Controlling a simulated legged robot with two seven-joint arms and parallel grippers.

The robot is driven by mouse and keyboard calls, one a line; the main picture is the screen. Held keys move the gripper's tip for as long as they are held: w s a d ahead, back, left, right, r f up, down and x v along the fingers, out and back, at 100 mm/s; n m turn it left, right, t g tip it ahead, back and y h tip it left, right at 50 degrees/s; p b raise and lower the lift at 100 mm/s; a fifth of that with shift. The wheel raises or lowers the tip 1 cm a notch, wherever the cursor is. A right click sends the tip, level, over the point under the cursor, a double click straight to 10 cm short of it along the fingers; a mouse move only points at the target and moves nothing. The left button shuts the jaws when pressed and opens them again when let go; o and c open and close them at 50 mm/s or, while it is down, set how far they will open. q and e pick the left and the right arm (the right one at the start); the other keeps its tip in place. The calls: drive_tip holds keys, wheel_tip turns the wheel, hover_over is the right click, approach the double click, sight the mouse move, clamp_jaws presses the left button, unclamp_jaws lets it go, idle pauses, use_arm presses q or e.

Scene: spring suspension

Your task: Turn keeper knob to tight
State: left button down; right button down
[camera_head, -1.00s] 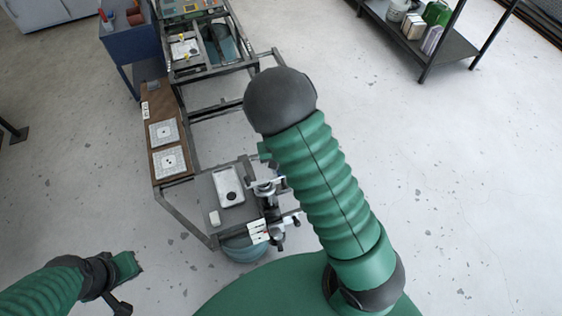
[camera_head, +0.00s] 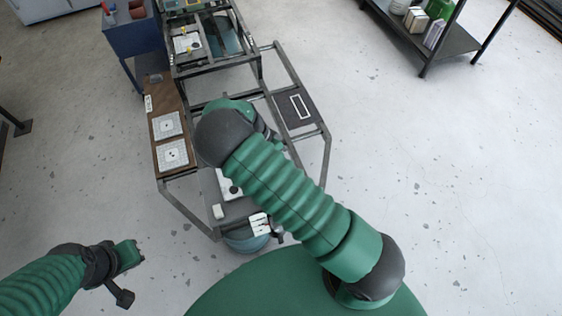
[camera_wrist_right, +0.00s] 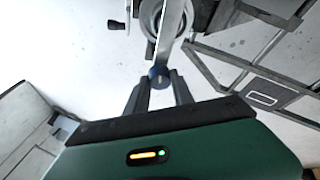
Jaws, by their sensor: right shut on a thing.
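The knob (camera_wrist_right: 158,76), small, round and dark blue, sits between the fingertips of my right gripper (camera_wrist_right: 160,82) in the right wrist view. The gripper is shut on it. A flat grey bar (camera_wrist_right: 168,35) runs up from the knob past a round metal part (camera_wrist_right: 185,18). I cannot read any tight mark or the knob's angle. In the head view my right arm hides the right gripper and the knob. My left gripper (camera_head: 128,272) is low at the left, away from the frame; its finger opening is not clear.
A dark metal frame (camera_head: 187,204) stands ahead, with a brown board (camera_head: 158,130) carrying two white target plates (camera_head: 172,155). A white label card (camera_head: 259,224) is at its near end. A blue cabinet (camera_head: 130,37) and a shelf rack (camera_head: 450,48) stand farther back. Floor at right is clear.

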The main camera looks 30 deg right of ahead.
drive_tip(key=shift+w+f+m+g+b, duration=0.1)
drive_tip(key=shift+m+g+b, duration=0.35)
drive_tip(key=shift+m, duration=0.6)
drive_tip(key=shift+w+m+g+b, duration=0.1)
drive_tip(key=shift+m+g+b, duration=0.15)
drive_tip(key=shift+m+b, duration=0.6)
drive_tip(key=shift+m, duration=0.3)
drive_tip(key=c, duration=1.3)
unclamp_jaws()
drive_tip(key=shift+o, duration=1)
drive_tip(key=b+v, duration=0.3)
drive_tip(key=v, duration=1.4)
drive_tip(key=shift+w+f, duration=0.15)
drive_tip(key=shift+w, duration=0.05)
